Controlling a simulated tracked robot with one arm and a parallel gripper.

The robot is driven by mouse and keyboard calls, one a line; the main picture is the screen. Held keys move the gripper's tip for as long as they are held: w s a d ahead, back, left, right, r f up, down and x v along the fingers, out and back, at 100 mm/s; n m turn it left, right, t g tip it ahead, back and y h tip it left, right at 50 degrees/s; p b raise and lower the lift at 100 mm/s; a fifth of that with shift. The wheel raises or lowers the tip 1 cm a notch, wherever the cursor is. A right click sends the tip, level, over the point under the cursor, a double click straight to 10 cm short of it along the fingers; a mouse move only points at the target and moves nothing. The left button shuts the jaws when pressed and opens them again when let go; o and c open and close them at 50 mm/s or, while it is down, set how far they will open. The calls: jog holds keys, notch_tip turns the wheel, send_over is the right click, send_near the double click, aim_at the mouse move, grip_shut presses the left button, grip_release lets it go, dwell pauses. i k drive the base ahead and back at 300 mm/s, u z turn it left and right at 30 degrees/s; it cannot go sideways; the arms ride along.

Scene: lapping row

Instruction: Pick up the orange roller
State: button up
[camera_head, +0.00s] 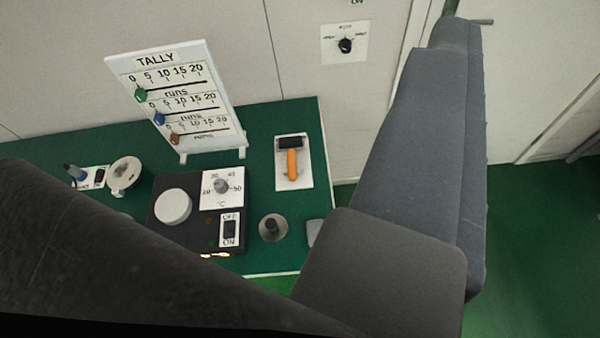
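The orange roller (292,164) has an orange handle and a black head at its far end. It lies on a white rectangular plate (305,178) near the right end of the green table, with its handle toward me. Nothing covers it. Large dark parts of my own arm fill the lower left and the right of centre. I cannot make out my gripper's fingertips or whether they are open.
A black control box (203,216) with a white disc, dial and switch stands left of the roller. A TALLY board (180,100) stands behind. A dark knob on a round base (273,228) is nearer. The table (260,125) ends just right of the plate.

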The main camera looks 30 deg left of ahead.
aim_at(291, 161)
jog(key=u, duration=0.15)
jog(key=i, duration=0.9)
jog(key=z, duration=0.1)
